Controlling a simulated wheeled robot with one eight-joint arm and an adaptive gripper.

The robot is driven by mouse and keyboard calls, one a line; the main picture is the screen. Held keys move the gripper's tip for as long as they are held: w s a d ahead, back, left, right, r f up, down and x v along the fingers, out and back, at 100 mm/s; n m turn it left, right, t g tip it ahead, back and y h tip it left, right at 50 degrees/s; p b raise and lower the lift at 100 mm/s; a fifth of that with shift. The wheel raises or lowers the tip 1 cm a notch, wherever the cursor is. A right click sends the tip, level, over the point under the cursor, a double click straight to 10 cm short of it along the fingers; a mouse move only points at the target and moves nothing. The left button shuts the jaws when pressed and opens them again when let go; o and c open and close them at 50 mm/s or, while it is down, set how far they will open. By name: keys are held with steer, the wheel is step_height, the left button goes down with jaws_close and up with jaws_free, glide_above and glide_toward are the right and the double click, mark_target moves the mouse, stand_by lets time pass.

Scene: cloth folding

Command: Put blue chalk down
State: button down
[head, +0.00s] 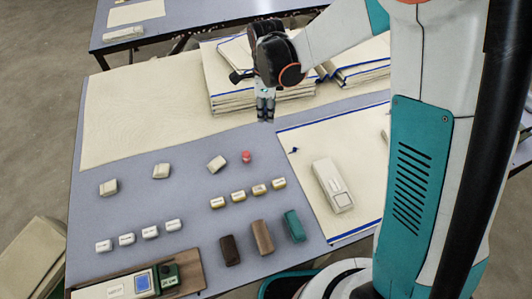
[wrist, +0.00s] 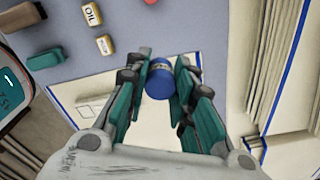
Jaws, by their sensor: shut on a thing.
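My gripper (head: 265,112) hangs above the table, in front of the stacked cream cloths, with its fingers pointing down. In the wrist view my gripper (wrist: 166,82) is shut on the blue chalk (wrist: 159,80), a short blue cylinder with a pale band, held between the fingertips. In the head view the chalk cannot be made out clearly. A cream cloth with a blue edge (head: 311,138) lies on the table to the right of the gripper.
A red cylinder (head: 246,157) stands on the blue-grey table (head: 190,195). Several white blocks, yellow-banded blocks, and brown and green blocks (head: 294,226) lie nearer. A pale box-like device (head: 331,183) lies on the blue-edged cloth. Cloth stacks (head: 232,98) stand behind the gripper.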

mark_target(266, 154)
step_height(266, 154, down, 20)
steer(key=b, duration=0.6)
steer(key=shift+a, duration=0.15)
steer(key=shift+f, duration=0.1)
steer(key=shift+f+b, duration=0.15)
steer(key=shift+b, duration=0.25)
steer(key=c, duration=1.4)
jaws_free()
steer(key=shift+o, duration=0.2)
